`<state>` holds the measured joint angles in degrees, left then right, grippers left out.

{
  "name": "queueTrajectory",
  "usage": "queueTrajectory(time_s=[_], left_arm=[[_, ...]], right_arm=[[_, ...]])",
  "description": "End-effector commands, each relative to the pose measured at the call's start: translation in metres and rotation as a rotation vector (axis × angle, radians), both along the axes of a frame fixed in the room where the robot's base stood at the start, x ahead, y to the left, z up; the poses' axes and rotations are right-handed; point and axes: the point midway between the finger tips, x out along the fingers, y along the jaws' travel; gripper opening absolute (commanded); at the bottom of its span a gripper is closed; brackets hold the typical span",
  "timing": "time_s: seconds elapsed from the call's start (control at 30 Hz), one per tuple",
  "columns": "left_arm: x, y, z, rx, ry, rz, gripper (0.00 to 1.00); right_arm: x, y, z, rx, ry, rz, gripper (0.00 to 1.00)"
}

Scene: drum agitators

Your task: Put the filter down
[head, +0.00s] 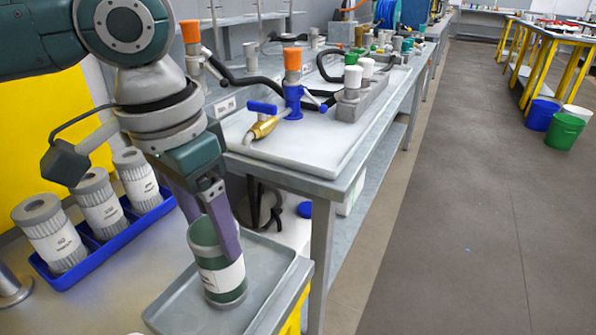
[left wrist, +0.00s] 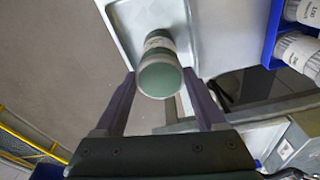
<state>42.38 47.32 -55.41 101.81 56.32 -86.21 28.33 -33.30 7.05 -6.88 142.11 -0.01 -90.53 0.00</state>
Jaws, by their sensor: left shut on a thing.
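The green filter (head: 222,275) is a cylinder with a white label, a grey rim and an open top. My left gripper (head: 213,238) is shut on its upper part, with one purple finger on each side. The filter is upright over the grey tray (head: 168,318); its base looks on or very close to the tray floor, and I cannot tell if it touches. The left wrist view shows the filter's round green end (left wrist: 161,79) between the fingertips, with the tray (left wrist: 122,22) beyond it. My right gripper is not in view.
A blue rack (head: 92,262) at the left holds three grey pleated filters (head: 100,205). A workbench (head: 335,165) with orange-capped and blue fittings stands behind. The tray has bare floor around the filter. Open floor lies to the right, with buckets (head: 565,130) farther off.

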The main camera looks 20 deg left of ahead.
Motion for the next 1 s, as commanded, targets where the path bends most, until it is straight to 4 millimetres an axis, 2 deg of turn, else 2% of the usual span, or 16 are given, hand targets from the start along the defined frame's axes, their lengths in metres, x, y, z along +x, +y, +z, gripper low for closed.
queueTrajectory(time_s=[0.37, 0.4, 0.6, 0.87, 1.0], left_arm=[[0.000, 0.000, -0.003, -0.001, -0.001, 0.001, 0.00], [0.000, 0.000, -0.003, 0.000, -0.001, 0.001, 0.77], [0.000, 0.000, -0.003, 0.000, -0.001, 0.001, 0.99], [0.001, 0.000, -0.002, -0.001, -0.002, 0.000, 1.00], [-0.001, 0.000, 0.014, -0.003, -0.002, 0.000, 1.00]], right_arm=[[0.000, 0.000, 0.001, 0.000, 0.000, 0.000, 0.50], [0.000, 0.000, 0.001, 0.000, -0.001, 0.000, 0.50], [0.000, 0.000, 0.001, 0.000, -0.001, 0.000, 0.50], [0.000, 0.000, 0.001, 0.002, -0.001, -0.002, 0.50], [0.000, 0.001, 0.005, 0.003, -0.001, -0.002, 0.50]])
